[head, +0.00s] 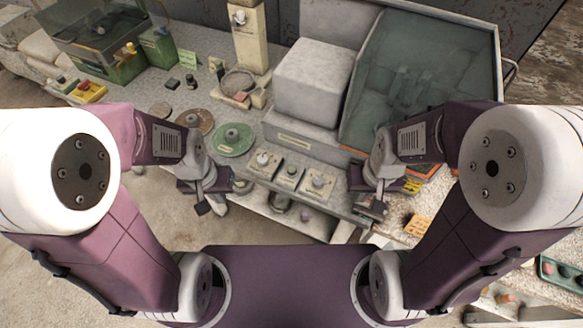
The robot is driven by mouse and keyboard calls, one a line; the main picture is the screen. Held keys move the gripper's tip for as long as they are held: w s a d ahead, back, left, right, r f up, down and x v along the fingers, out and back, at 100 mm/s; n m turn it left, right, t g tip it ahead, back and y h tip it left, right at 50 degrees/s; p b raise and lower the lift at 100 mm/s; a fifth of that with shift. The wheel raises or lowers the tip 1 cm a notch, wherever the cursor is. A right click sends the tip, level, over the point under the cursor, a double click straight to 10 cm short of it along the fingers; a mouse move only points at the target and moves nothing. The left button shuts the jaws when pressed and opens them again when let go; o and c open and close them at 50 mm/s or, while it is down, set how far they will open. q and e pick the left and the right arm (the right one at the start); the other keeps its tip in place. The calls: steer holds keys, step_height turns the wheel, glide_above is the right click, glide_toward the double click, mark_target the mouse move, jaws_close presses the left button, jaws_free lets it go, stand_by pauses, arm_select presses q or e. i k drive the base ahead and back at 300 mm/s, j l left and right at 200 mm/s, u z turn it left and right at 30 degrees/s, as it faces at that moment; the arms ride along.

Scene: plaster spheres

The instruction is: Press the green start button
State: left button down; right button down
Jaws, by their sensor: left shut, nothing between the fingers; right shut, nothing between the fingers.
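A yellow control box (92,95) with a red button (83,86) sits near the left edge of the grey bench. A small green spot (61,79) shows beside it; I cannot tell for sure whether it is the start button. My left gripper (203,208) is shut and empty at the front edge of the bench, well to the right of and nearer than the box. My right gripper (370,208) is shut and empty at the front right of the bench, far from the box.
A green disc (233,139) and a brown disc (194,121) lie on the bench. Several knob plates (289,174) line its front. A grey block (313,80) and a large glass-fronted cabinet (415,85) stand behind. A green machine (110,45) stands at the back left.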

mark_target(292, 169)
steer(key=j+z, duration=0.3)
steer(key=z, duration=0.15)
steer(key=j+z, duration=0.65)
steer(key=z, duration=0.3)
